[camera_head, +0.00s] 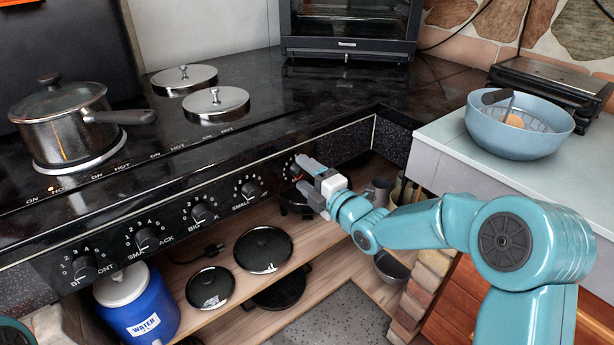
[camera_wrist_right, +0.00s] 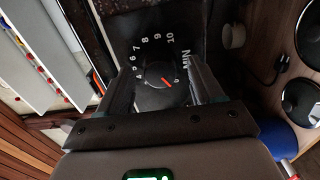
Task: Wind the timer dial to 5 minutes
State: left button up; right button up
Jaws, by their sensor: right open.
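The timer dial (camera_wrist_right: 154,76) is a round black knob with a red pointer line, on a black panel marked MIN with white numbers up to 10. Its pointer lies toward the 0 mark, on the MIN side. In the head view the dial (camera_head: 295,171) is at the right end of the stove front, partly covered by my right gripper (camera_head: 304,174). That gripper is open, its two fingers on either side of the dial; I cannot tell whether they touch it. My left gripper is not in view.
Several other black knobs (camera_head: 147,239) line the stove front to the left. Below is a wooden shelf (camera_head: 215,243) with lids and a blue water jug (camera_head: 138,309). A blue bowl (camera_head: 520,125) stands on the right counter. A lidded pot (camera_head: 66,128) is on the stove.

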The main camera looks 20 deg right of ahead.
jog(key=c, duration=1.1)
jog(key=shift+o, duration=0.2)
